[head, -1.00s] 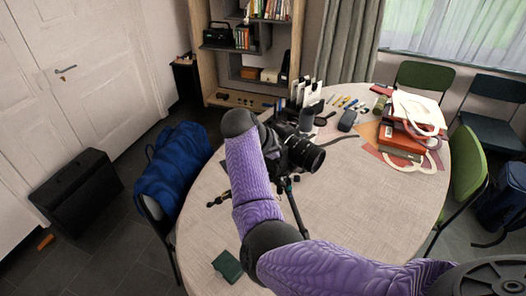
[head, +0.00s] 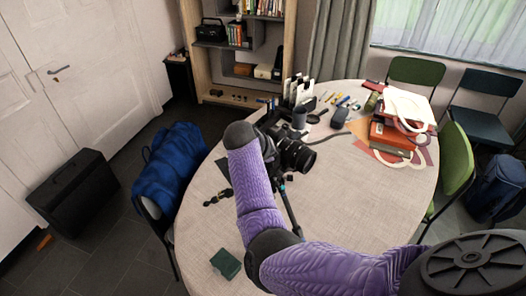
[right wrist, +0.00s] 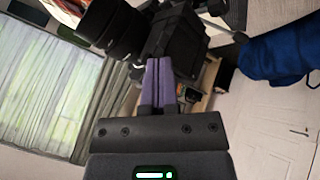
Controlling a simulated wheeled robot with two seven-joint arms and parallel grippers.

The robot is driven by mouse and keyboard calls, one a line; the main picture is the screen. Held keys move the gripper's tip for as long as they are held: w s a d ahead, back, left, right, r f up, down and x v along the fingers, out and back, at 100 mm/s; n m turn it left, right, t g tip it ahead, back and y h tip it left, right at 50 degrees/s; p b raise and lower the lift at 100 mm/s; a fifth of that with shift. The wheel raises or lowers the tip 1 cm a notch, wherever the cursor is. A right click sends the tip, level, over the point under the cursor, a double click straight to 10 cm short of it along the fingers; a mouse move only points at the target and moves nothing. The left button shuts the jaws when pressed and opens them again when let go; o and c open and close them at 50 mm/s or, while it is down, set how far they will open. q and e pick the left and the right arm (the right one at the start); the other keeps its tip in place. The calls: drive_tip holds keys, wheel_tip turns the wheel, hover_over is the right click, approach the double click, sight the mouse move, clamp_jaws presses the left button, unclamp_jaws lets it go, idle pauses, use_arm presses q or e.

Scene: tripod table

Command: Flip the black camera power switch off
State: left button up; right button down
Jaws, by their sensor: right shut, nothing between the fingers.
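The black camera (head: 294,153) sits on a tripod above the round table, its lens towards the right. My right arm reaches up in front of it and hides part of its body. In the right wrist view the camera body (right wrist: 178,42) is just beyond the fingertips, with the big lens (right wrist: 112,28) to the left. My right gripper (right wrist: 158,62) is shut and empty, its purple fingers pointing at the body. I cannot tell whether they touch it. The power switch cannot be made out in either view. My left gripper is not in view.
The round table (head: 345,220) has a clear front right part. Chairs surround the table.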

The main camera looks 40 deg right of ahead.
drive_tip(key=n+p, duration=0.1)
drive_tip(key=p, duration=0.1)
drive_tip(key=n+t+y+p, duration=0.1)
drive_tip(key=n+p, duration=0.1)
drive_tip(key=p, duration=0.1)
drive_tip(key=s+d+n+t+p, duration=0.1)
drive_tip(key=p, duration=0.1)
drive_tip(key=shift+d+y, duration=0.1)
drive_tip(key=shift+y, duration=0.2)
drive_tip(key=shift+w, duration=0.1)
drive_tip(key=shift+w+a, duration=0.4)
drive_tip(key=shift+w, duration=0.15)
